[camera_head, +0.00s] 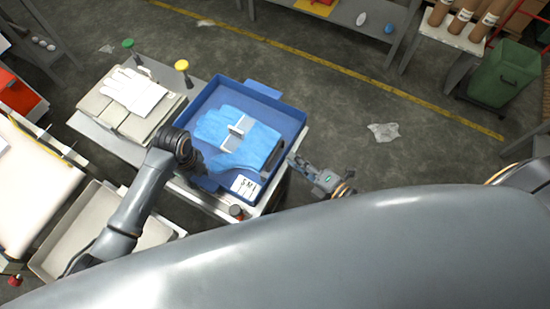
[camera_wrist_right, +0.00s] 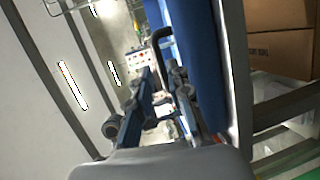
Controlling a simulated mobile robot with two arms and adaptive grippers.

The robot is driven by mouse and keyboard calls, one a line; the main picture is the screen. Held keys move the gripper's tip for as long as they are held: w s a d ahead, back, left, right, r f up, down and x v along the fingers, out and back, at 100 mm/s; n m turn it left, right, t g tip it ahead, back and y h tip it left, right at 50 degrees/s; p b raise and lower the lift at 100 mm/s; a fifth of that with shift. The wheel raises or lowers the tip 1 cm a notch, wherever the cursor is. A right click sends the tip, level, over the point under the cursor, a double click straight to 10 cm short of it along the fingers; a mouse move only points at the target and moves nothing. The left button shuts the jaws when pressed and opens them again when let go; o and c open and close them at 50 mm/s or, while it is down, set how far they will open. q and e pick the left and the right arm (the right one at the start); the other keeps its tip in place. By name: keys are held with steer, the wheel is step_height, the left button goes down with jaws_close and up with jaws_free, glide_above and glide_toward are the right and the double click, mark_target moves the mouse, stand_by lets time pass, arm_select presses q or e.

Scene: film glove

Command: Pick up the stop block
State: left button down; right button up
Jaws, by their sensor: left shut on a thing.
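My left gripper (camera_head: 196,163) reaches in from the left over the left edge of the blue tray (camera_head: 207,98). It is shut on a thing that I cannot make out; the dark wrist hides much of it. Blue gloves (camera_head: 215,124) lie in the tray, with a small light grey upright piece (camera_head: 237,128) on them. I cannot tell whether this piece is the stop block. My right gripper (camera_head: 293,160) is just right of the tray, its fingers apart.
A black handle (camera_head: 273,157) stands at the tray's right side. White gloves (camera_head: 134,92) lie on a grey stand at left, near green (camera_head: 128,43) and yellow (camera_head: 181,65) knobs. The floor right of the tray is mostly clear.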

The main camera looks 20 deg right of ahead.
mark_target(278, 150)
steer(key=x, duration=0.5)
steer(key=shift+a+r, duration=0.1)
steer(key=shift+a, duration=0.15)
steer(key=shift+c, duration=0.4)
jaws_close()
steer(key=shift+r, duration=0.2)
